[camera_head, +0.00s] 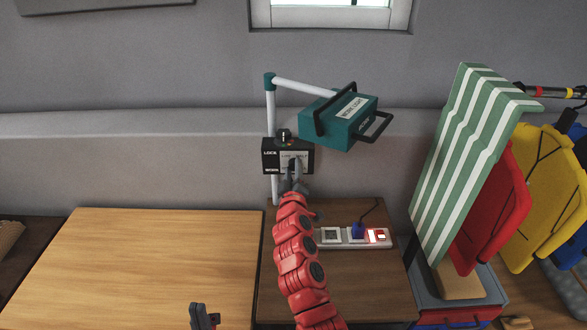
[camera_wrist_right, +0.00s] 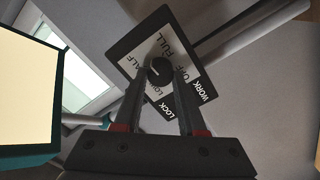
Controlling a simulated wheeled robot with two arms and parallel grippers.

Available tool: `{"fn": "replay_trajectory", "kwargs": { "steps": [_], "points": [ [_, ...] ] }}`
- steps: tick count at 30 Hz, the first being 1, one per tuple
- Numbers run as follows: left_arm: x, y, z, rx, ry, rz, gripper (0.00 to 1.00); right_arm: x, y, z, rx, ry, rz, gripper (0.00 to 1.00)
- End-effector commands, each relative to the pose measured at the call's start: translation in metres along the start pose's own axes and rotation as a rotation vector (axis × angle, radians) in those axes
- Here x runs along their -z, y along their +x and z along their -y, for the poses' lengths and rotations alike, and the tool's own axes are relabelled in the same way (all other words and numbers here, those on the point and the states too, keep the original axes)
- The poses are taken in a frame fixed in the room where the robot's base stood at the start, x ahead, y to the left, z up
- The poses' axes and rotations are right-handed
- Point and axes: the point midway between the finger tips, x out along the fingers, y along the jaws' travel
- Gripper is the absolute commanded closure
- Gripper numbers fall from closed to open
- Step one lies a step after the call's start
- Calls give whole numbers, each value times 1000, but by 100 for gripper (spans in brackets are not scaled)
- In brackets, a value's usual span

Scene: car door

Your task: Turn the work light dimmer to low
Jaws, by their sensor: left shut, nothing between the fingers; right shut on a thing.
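The dimmer is a black control box (camera_head: 267,157) on the white post of the work light (camera_head: 340,121). In the right wrist view its pale dial plate (camera_wrist_right: 178,45) carries HALF, FULL, OFF and LOW markings, partly covered by my fingers. A round black knob (camera_wrist_right: 159,70) is at the plate's middle. My right gripper (camera_head: 291,170) is at the box, and in the wrist view (camera_wrist_right: 163,76) its fingers are closed around the knob. The knob's exact setting is hard to read. My left gripper (camera_head: 205,316) is shut and empty, low over the wooden table's front.
The lamp's pale, bright face (camera_wrist_right: 28,90) is at the wrist view's left. A power strip (camera_head: 355,237) with a blue plug lies below the box. A green-striped board (camera_head: 465,160) and red and yellow pieces stand right. The wooden table top (camera_head: 150,260) is clear.

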Motion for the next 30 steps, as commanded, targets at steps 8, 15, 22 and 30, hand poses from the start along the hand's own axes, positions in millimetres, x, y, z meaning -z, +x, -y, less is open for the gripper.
{"fn": "replay_trajectory", "kwargs": {
  "steps": [8, 15, 22, 30],
  "points": [
    [2, 9, 0, 0, 0, 0, 100, 3, 0, 1, 1, -265, -4, 100],
    [3, 16, 1, 0, 0, 0, 100, 2, 0, 2, 1, -493, -4, 100],
    [4, 24, 1, 0, 0, 0, 100, 3, 0, 1, -1, -710, -4, 100],
    [6, 34, 2, 0, 0, 0, 100, 1, 0, 2, 0, -968, -3, 100]
  ]
}}
